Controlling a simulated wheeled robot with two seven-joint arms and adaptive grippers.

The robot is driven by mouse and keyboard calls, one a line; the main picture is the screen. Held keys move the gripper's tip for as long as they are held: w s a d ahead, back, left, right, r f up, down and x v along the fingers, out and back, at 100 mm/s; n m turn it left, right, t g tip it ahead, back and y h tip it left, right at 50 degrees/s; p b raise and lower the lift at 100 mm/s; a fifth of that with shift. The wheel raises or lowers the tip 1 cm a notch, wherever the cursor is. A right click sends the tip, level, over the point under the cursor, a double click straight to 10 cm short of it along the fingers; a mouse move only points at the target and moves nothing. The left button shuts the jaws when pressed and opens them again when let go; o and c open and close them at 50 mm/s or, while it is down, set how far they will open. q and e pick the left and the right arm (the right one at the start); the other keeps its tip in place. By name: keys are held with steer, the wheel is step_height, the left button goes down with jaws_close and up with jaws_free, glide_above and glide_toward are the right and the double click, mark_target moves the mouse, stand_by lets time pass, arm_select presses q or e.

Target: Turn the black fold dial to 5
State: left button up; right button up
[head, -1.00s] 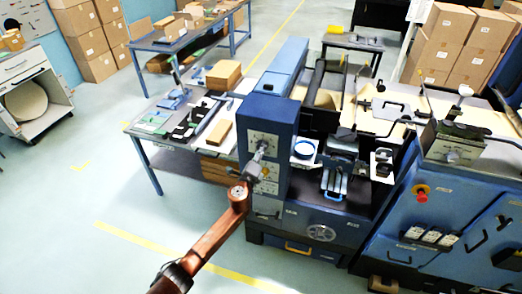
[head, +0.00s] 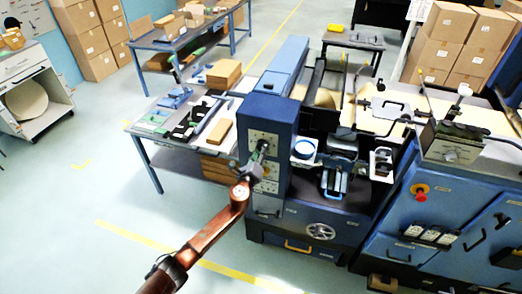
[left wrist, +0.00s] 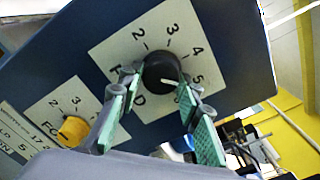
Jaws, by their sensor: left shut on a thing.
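The black fold dial (left wrist: 162,72) sits on a white plate numbered 2 to 5 on a blue panel in the left wrist view. Its white mark points right and slightly down, roughly toward the 5; the exact alignment is hard to tell. My left gripper (left wrist: 158,92) is shut on the dial, one green-padded finger on each side. My right gripper is not in view.
A yellow dial (left wrist: 74,129) on its own white plate is left of the black one. A table (head: 150,148) with tools stands left. The floor in front is clear.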

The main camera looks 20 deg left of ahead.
arm_select(q)
steer(key=o, duration=1.1)
steer(key=shift+d, duration=0.1)
steer(key=shift+o, duration=0.2)
steer(key=s, duration=1.2)
steer(key=shift+a, duration=0.25)
steer(key=shift+f, duration=0.15)
